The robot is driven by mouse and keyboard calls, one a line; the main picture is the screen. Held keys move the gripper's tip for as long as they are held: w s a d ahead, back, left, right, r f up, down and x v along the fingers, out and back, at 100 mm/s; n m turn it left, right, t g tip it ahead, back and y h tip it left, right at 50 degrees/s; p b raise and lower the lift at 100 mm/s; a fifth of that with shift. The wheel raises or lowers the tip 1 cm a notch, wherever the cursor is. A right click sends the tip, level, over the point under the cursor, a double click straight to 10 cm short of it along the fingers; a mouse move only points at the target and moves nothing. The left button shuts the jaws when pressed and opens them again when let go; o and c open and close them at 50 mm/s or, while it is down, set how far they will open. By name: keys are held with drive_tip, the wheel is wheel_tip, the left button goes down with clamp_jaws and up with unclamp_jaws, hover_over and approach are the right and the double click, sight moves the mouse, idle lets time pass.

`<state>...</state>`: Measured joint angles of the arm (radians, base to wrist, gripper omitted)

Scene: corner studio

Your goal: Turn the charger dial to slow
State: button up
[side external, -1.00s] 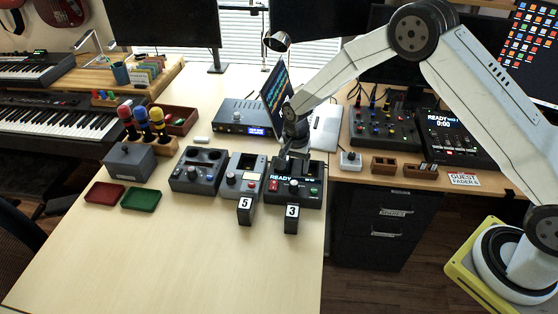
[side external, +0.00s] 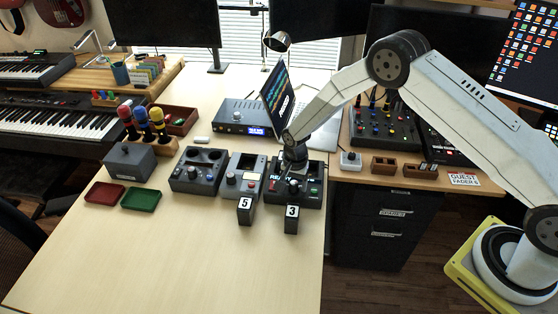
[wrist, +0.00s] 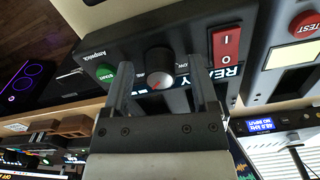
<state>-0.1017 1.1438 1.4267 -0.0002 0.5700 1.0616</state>
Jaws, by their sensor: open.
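The black Ampwick unit (side external: 312,198) with a READY display stands on the right side of the light desk; I take it for the charger. In the wrist view its dark dial (wrist: 157,62) has a grey face with a red pointer mark. My gripper (wrist: 160,72) is open, with one finger on each side of the dial and nothing held. I cannot tell whether the fingers touch it. In the side view my gripper (side external: 291,174) is low over the unit and hides part of it. The labels around the dial are mostly hidden or unreadable.
On the same unit a red rocker switch (wrist: 226,48) sits close to the right finger, and a green START button (wrist: 106,72) near the left one. A tester with a red button (side external: 241,180) and a two-well unit (side external: 198,172) stand to the left. Number blocks (side external: 291,219) stand in front.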

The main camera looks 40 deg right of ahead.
drive_tip(key=shift+f, duration=0.1)
clamp_jaws()
